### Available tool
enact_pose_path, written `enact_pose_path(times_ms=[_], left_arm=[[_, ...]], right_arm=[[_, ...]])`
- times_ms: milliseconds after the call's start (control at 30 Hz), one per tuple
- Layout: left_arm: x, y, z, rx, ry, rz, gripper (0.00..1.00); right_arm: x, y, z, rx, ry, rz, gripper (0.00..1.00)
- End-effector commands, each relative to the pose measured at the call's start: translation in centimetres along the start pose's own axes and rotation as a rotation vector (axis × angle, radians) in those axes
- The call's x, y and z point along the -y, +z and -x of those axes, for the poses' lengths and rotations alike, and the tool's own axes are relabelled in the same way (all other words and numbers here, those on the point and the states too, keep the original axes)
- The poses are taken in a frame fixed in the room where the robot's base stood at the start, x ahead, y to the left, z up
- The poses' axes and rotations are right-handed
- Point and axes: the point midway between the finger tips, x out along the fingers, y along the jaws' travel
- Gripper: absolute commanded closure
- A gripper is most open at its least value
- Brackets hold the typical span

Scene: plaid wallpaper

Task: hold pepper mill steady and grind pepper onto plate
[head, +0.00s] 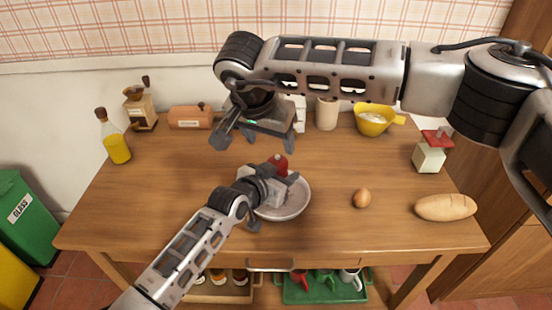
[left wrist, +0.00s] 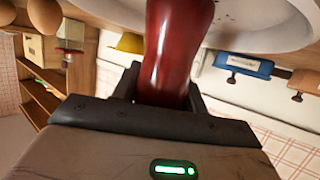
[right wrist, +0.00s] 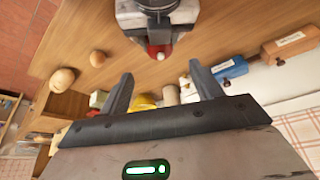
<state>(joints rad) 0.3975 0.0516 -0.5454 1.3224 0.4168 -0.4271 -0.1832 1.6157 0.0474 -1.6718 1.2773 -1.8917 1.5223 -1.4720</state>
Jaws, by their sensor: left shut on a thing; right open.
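The red pepper mill (head: 281,163) stands over the white plate (head: 298,208), with its top showing above my left gripper (head: 275,186). In the left wrist view its glossy red body (left wrist: 167,50) is between the left fingers, which are shut on it. The plate (left wrist: 250,22) is behind it there, with a few small dark specks. My right gripper (head: 255,138) is open and empty, above and behind the mill. In the right wrist view the mill's red top (right wrist: 153,51) with a pale knob shows beyond the open fingers (right wrist: 162,92), apart from them.
An egg (head: 362,198) and a bread loaf (head: 445,207) lie right of the plate. A red-topped jar (head: 430,155), yellow bowl (head: 372,122), oil bottle (head: 116,145) and coffee grinder (head: 140,108) stand around the table's edges. The left tabletop is clear.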

Motion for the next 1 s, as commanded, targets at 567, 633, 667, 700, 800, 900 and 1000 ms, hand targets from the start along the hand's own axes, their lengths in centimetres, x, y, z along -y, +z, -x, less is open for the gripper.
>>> enact_pose_path(times_ms=[567, 633, 667, 700, 800, 900, 1000], left_arm=[[0.0, -0.1, 0.0, -0.002, 0.000, 0.000, 0.83], [0.0, -0.1, 0.0, -0.002, 0.000, 0.000, 0.83], [0.0, -0.1, 0.0, -0.002, 0.000, 0.000, 0.83], [0.0, -0.1, 0.0, -0.002, 0.000, 0.000, 0.83], [0.0, -0.1, 0.0, -0.002, 0.000, 0.000, 0.83], [0.0, -0.1, 0.0, -0.002, 0.000, 0.000, 0.83], [0.0, -0.1, 0.0, -0.002, 0.000, 0.000, 0.83]], right_arm=[[0.0, 0.1, -9.1, 0.001, 0.002, -0.002, 0.36], [0.0, 0.0, -9.4, 0.000, 0.002, -0.002, 0.36], [0.0, 0.0, -9.4, 0.000, 0.002, -0.002, 0.36], [0.0, 0.0, -9.4, 0.000, 0.002, -0.002, 0.36], [0.0, 0.0, -9.5, 0.000, 0.002, -0.002, 0.36], [0.0, 0.0, -9.4, 0.000, 0.002, -0.002, 0.38], [0.0, 0.0, -9.4, 0.000, 0.002, -0.002, 0.66]])
